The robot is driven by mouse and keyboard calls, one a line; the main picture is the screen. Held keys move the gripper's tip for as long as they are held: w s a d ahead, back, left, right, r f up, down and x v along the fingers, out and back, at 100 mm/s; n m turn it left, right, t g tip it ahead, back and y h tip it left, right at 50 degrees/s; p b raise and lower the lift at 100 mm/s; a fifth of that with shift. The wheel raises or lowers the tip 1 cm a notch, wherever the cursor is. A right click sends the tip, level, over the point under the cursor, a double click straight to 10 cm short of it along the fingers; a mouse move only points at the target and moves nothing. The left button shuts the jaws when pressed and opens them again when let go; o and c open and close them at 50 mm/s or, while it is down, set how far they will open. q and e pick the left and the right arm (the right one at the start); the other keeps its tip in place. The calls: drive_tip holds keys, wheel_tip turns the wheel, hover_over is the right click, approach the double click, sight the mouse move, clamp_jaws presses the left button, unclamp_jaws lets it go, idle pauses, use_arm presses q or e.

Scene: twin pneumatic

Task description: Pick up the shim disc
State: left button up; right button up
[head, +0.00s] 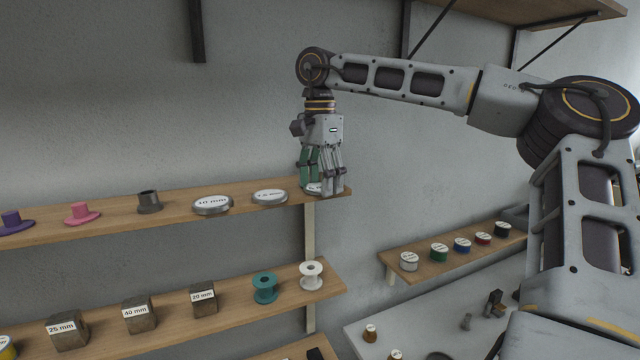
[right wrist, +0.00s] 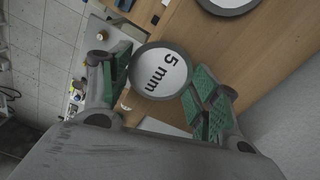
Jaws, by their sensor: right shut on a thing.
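The shim disc (right wrist: 162,72) is a round grey metal disc with a white top labelled "5 mm". In the right wrist view it sits between the green-padded fingers of my right gripper (right wrist: 158,82), which is shut on it. In the head view my right gripper (head: 323,187) points down at the right end of the upper shelf, and its fingers mostly hide the disc (head: 312,187). I cannot tell whether the disc still touches the shelf. My left gripper is out of view.
On the upper wooden shelf (head: 110,226), a second disc (head: 270,197) and a "10 mm" disc (head: 212,205) lie to the left. A lower shelf holds labelled blocks (head: 204,299) and spools (head: 265,288). A side shelf (head: 440,267) at right holds several coloured spools.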

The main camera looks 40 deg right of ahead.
drive_tip(key=shift+s+r+b, duration=0.2)
drive_tip(key=shift+r+b, duration=0.2)
drive_tip(key=shift+r, duration=0.1)
drive_tip(key=shift+r+b, duration=0.3)
drive_tip(key=shift+r, duration=2.75)
drive_tip(key=shift+s+a+r, duration=0.1)
drive_tip(key=shift+s+a, duration=0.05)
drive_tip(key=s+a+b, duration=0.2)
drive_tip(key=s+a, duration=0.1)
drive_tip(key=s, duration=0.6)
drive_tip(key=s+a+b, duration=0.2)
drive_tip(key=s, duration=0.7)
drive_tip(key=shift+s+a, duration=0.2)
drive_tip(key=shift+a, duration=0.2)
